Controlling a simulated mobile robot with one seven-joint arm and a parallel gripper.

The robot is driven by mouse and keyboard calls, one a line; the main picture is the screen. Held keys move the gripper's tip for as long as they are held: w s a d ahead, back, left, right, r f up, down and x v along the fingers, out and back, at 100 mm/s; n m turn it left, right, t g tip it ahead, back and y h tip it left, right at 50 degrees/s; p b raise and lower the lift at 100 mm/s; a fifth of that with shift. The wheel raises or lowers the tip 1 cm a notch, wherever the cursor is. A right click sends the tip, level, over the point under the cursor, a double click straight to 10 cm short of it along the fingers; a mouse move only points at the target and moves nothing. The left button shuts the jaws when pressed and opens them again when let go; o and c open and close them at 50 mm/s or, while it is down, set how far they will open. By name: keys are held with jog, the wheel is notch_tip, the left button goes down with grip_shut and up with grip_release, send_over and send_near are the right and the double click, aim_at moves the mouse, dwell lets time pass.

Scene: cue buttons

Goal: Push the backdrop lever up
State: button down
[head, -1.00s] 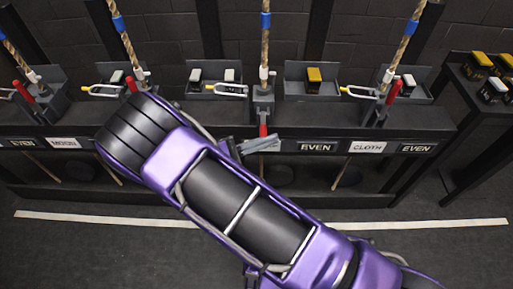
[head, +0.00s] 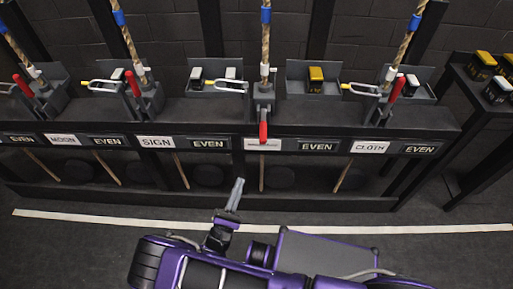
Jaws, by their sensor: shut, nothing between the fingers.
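A row of levers with red handles stands on a long dark rail. The middle lever (head: 263,131) has its handle hanging down over the rail's front edge, above a white label (head: 263,144) with print too small to read. The handles of the left lever (head: 22,85), second lever (head: 132,82) and right lever (head: 397,88) point up. No label that I can read says backdrop. My gripper (head: 238,182) is shut and empty, in front of the rail, below and slightly left of the middle handle in the picture, apart from it.
Ropes with blue bands rise behind the levers. Pale wire loops and trays with small white or yellow-topped blocks (head: 316,76) sit along the rail. Labels read EVEN, MOON, SIGN and CLOTH (head: 365,147). A side table (head: 470,95) stands right. A white line (head: 440,229) crosses the floor.

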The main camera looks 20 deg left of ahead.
send_near(263, 125)
notch_tip(263, 125, down, 3)
jog(key=w, duration=0.1)
jog(key=r, duration=0.1)
jog(key=w+r, duration=0.1)
jog(key=w+r+p, duration=0.1)
jog(key=r, duration=0.1)
jog(key=shift+d+r, duration=0.1)
jog(key=shift+d, duration=0.25)
jog(key=shift+r, duration=0.1)
